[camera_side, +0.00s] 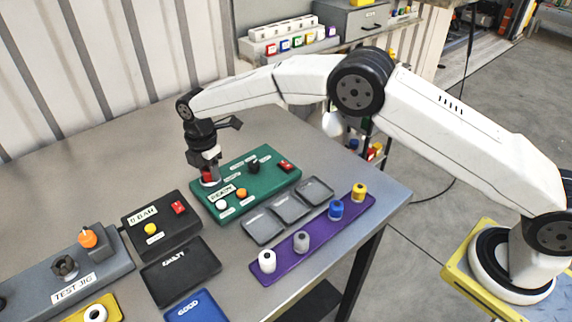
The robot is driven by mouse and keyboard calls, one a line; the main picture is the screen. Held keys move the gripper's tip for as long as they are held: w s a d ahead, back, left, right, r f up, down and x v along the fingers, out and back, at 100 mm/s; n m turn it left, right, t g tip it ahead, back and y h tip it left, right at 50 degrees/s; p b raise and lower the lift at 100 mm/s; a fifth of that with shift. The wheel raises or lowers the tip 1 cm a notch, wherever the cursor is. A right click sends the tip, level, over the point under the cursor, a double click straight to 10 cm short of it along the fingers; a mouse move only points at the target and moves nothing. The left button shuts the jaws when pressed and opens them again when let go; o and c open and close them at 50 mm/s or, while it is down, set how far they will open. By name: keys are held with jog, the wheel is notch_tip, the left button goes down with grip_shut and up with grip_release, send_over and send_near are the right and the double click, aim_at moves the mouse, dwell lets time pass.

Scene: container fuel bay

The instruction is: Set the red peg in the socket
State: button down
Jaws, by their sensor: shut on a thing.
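My gripper (207,167) points down over the left end of the green panel box (262,187). It is shut on a small red piece, the red peg (207,175), most of which the jaws hide. A pale ring (212,183) on the green box shows just under the peg; it looks like the socket. I cannot tell whether the peg is inside it or just above it. The peg looks about upright.
A purple rack (283,270) holds white, grey, blue and yellow pegs. Grey trays (263,227) lie between it and the green box.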

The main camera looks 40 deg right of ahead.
grip_release()
dwell(0.5)
jog(key=shift+r, duration=0.1)
jog(key=shift+r, duration=3.95)
jog(key=shift+d, duration=0.1)
